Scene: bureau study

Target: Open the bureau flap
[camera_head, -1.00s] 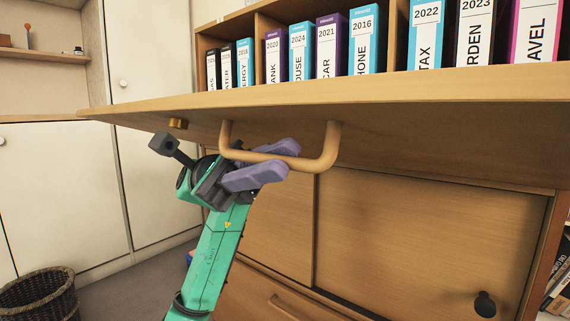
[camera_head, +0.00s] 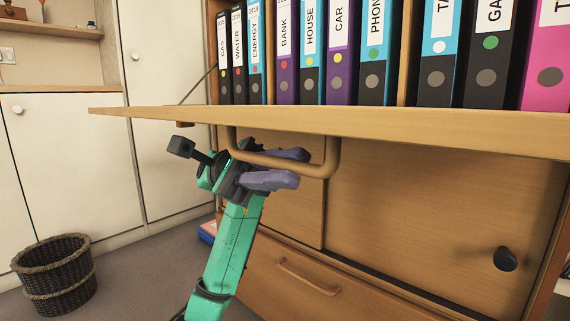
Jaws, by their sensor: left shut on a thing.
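The wooden bureau flap (camera_head: 330,120) stands out from the bureau and is seen almost edge-on, close to level. Its U-shaped wooden handle (camera_head: 325,168) hangs below the flap's underside. My left gripper (camera_head: 285,168) is under the flap with its purple fingers shut on the handle bar, left of the middle. My green left arm comes up from below. My right gripper is not in view.
Several labelled binders (camera_head: 375,50) stand in the bureau above the flap. A drawer (camera_head: 310,280) and a dark knob (camera_head: 505,258) are below. A wicker basket (camera_head: 55,275) stands on the floor at left, before white cupboards (camera_head: 60,150).

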